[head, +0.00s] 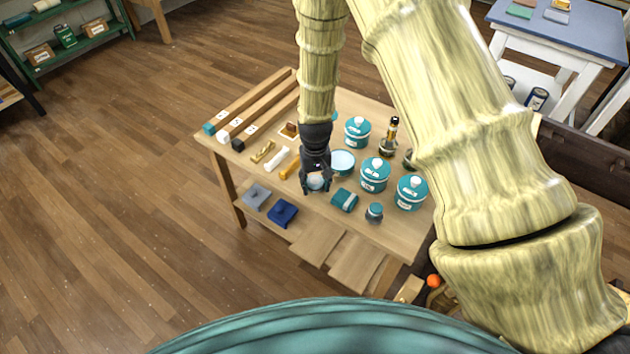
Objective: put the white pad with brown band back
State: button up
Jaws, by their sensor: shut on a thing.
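My gripper (316,187) points down over the front part of the wooden table. It is shut on a small pale, whitish thing (317,181), mostly covered by the dark fingers. I cannot make out a brown band on it, nor whether it touches the tabletop. A short white piece (278,159) lies on the table left of my gripper, with no brown band that I can see. A teal folded pad (344,200) lies just right of my gripper.
Teal pots (375,175) stand close on the right, with a pale-topped round tin (342,162) behind my gripper. A small teal jar (374,213) is near the front. Long wooden bars (250,105) lie back left. Grey (257,196) and blue (283,213) pads lie on a lower shelf.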

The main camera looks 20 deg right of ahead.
aim_at(316, 182)
jog(key=shift+f, duration=0.1)
jog(key=o, duration=1)
jog(key=shift+c, duration=0.2)
notch_tip(316, 182, up, 12)
jog(key=b, duration=0.1)
dwell(0.4)
